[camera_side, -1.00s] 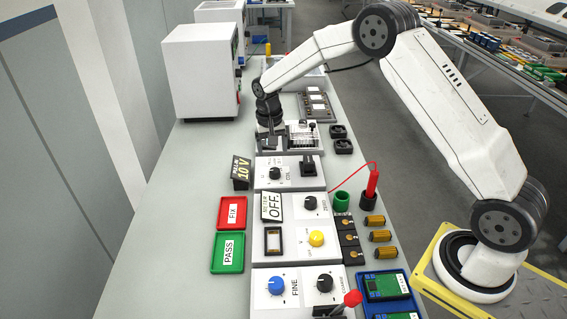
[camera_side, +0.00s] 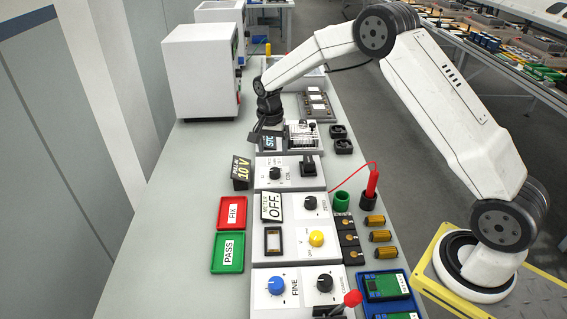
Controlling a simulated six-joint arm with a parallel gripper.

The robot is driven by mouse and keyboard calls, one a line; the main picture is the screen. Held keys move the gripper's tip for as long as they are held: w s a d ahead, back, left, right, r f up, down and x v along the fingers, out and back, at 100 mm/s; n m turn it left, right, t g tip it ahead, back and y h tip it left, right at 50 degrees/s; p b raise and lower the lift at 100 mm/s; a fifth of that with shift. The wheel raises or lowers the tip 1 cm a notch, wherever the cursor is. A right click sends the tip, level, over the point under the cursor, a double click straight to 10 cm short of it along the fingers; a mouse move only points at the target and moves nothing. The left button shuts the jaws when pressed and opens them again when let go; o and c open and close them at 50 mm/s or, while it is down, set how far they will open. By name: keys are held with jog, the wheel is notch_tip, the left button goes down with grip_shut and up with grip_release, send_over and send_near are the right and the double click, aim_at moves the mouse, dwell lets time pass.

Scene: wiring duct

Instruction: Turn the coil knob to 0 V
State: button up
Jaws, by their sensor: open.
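My gripper (camera_side: 259,140) is open and points down beyond this panel, near a small sign with letters like "STC" (camera_side: 271,143). It is apart from the knob. I cannot tell whether the fingers touch the sign.
A "10 V" sign (camera_side: 241,172) stands left of the coil panel, and an "OFF" sign (camera_side: 271,206) stands nearer. Red (camera_side: 232,212) and green (camera_side: 228,252) trays lie at left. A red probe (camera_side: 372,184) stands upright at right. The bench's left side is clear.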

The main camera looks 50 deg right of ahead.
aim_at(275, 170)
jog(key=m, duration=0.4)
jog(key=shift+d+m, duration=0.1)
jog(key=shift+m, duration=0.3)
jog(key=m, duration=0.3)
jog(key=shift+f, duration=0.1)
jog(key=shift+s+f, duration=0.15)
jog(key=shift+f, duration=3.6)
grip_shut()
